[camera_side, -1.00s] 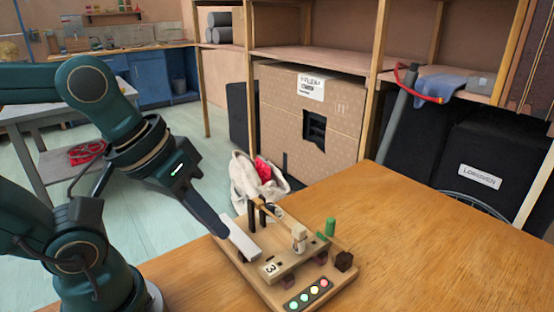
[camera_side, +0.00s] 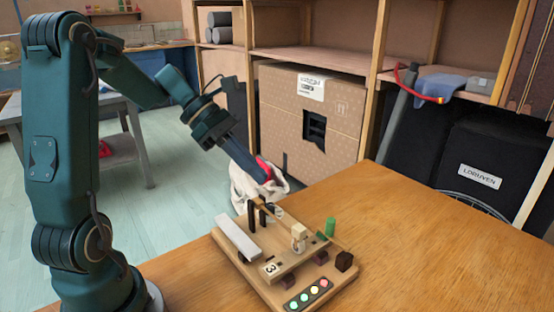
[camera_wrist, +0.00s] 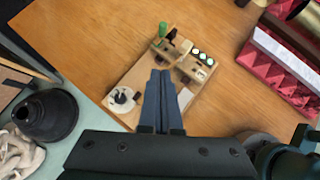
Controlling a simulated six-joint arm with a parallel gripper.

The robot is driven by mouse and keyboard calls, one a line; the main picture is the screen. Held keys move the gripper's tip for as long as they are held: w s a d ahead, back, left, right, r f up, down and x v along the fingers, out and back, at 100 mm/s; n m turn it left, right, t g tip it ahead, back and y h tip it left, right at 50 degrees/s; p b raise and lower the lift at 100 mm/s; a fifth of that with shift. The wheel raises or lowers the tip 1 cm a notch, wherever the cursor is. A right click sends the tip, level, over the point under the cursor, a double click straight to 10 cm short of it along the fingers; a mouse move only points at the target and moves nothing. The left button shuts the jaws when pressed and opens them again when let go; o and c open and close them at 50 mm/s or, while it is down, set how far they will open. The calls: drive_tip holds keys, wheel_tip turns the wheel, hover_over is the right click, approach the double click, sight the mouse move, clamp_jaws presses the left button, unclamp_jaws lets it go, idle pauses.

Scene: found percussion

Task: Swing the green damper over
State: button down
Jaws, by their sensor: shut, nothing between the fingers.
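The green damper (camera_side: 330,227) is a short upright green post at the back right of the wooden instrument board (camera_side: 262,287). A small green piece sits at its foot. In the wrist view the damper (camera_wrist: 163,30) is at the board's far end, beyond my fingertips. My gripper (camera_side: 268,180) is shut and empty, raised above the board's back left part, apart from the damper. In the wrist view my fingers (camera_wrist: 160,76) point along the board and hide part of it.
The board also holds a pale bar (camera_side: 238,238), dark posts, a wooden beam with a cream block (camera_side: 299,232), a dark cube (camera_side: 344,261) and several coloured lights (camera_side: 307,296). Red foam and other items (camera_wrist: 285,60) lie right in the wrist view. The table right of the board is bare.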

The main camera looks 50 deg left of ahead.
approach(325, 231)
wheel_tip(325, 231, down, 3)
drive_tip(key=shift+a+f, duration=0.15)
drive_tip(key=shift+w+d+f, duration=0.1)
drive_tip(key=shift+w+d, duration=0.85)
drive_tip(key=shift+d, duration=0.25)
drive_tip(key=shift+w+d, duration=0.3)
drive_tip(key=shift+d, duration=0.15)
drive_tip(key=shift+d+r+y, duration=0.45)
drive_tip(key=shift+r+y, duration=0.1)
drive_tip(key=shift+y, duration=0.15)
drive_tip(key=shift+r, duration=0.1)
drive_tip(key=shift+d+r+m+y, duration=0.35)
drive_tip(key=shift+d+y, duration=0.25)
drive_tip(key=shift+y, duration=0.15)
drive_tip(key=shift+d+r+m+y, duration=0.25)
drive_tip(key=shift+d+r+y, duration=0.15)
drive_tip(key=shift+d+y, duration=0.25)
drive_tip(key=d+f+y, duration=0.1)
drive_tip(key=d+f, duration=0.1)
drive_tip(key=d, duration=0.9)
drive_tip(key=shift+d, duration=0.15)
